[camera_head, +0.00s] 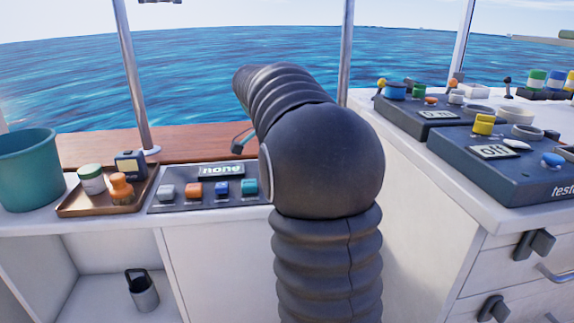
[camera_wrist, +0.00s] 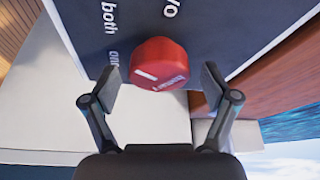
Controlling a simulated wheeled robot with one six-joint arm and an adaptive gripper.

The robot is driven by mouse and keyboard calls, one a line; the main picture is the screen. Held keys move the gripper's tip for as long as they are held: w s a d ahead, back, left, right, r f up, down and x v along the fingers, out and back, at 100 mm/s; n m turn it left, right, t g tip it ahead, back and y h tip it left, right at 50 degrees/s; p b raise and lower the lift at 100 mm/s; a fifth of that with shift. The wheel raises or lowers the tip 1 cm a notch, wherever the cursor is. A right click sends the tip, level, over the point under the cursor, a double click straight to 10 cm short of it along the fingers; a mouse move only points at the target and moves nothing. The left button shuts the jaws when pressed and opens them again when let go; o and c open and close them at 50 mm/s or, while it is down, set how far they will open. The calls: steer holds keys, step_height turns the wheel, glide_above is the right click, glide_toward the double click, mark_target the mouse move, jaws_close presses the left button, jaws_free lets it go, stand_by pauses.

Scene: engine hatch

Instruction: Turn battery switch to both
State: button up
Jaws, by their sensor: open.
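The battery switch is a round red knob (camera_wrist: 158,62) on a dark panel (camera_wrist: 215,28) in the wrist view. Another label at the top edge is cut off. A short white mark shows on the knob's left side; I cannot tell exactly which label it points to. My gripper (camera_wrist: 160,84) is open, one finger on each side of the knob, with gaps visible.
A small panel (camera_head: 168,207) with several coloured switches and a "none" display, a brown tray (camera_head: 78,210) and a teal bucket (camera_head: 24,168) stand at left. Dark consoles (camera_head: 478,172) with knobs stand at right. A metal post (camera_head: 130,75) rises behind the left counter.

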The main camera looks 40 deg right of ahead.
steer(key=v, duration=1.2)
steer(key=shift+w, duration=0.1)
steer(key=s+a+f+n+t+y, duration=0.2)
steer(key=s+a+f+n+t, duration=0.1)
steer(key=s+a+f+n, duration=0.6)
steer(key=s+a+f+n+t+y, duration=0.2)
steer(key=s+a+f+n+t, duration=0.1)
steer(key=s+a+f+n, duration=0.7)
steer(key=s+a+n, duration=0.1)
steer(key=s, duration=0.3)
steer(key=shift+s+a, duration=0.25)
steer(key=shift+s, duration=0.1)
